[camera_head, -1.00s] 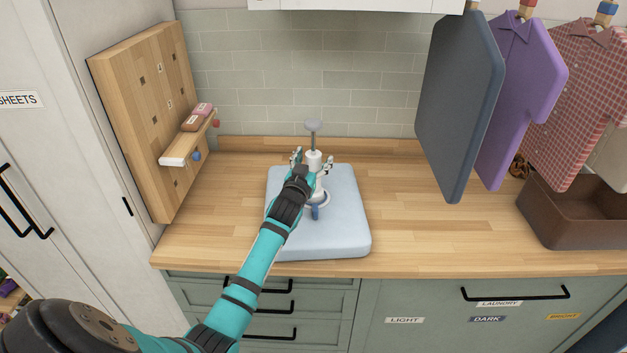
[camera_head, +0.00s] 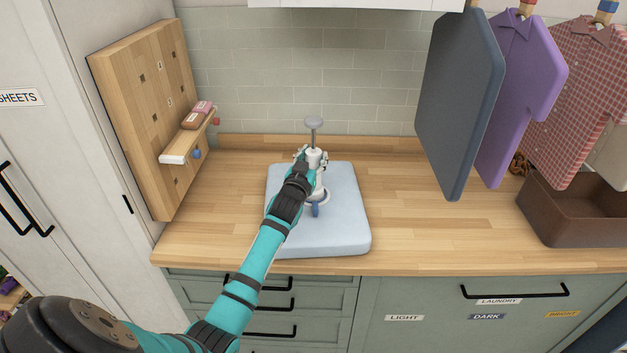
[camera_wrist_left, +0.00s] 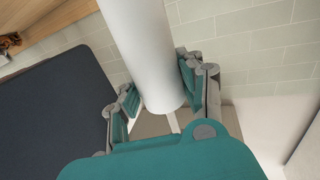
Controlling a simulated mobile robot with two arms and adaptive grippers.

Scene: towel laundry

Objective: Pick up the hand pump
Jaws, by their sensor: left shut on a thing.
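The hand pump (camera_head: 316,186) stands upright on a pale blue folded towel or pad (camera_head: 343,235) on the counter. It has a white body, a grey knob on a thin rod at the top and a blue part near its base. My left gripper (camera_head: 312,158) is shut on the upper part of its white body. In the left wrist view, the white cylinder of the pump (camera_wrist_left: 146,45) runs between the two fingers of my left gripper (camera_wrist_left: 158,98). My forearm hides part of the pump's lower left side. My right gripper is not in view.
A wooden pegboard with a small shelf (camera_head: 174,157) stands at the left. Dark, purple and checked garments (camera_head: 460,105) hang at the right, above a brown bin (camera_head: 575,228). The wooden counter (camera_head: 420,230) is clear between the pad and the bin.

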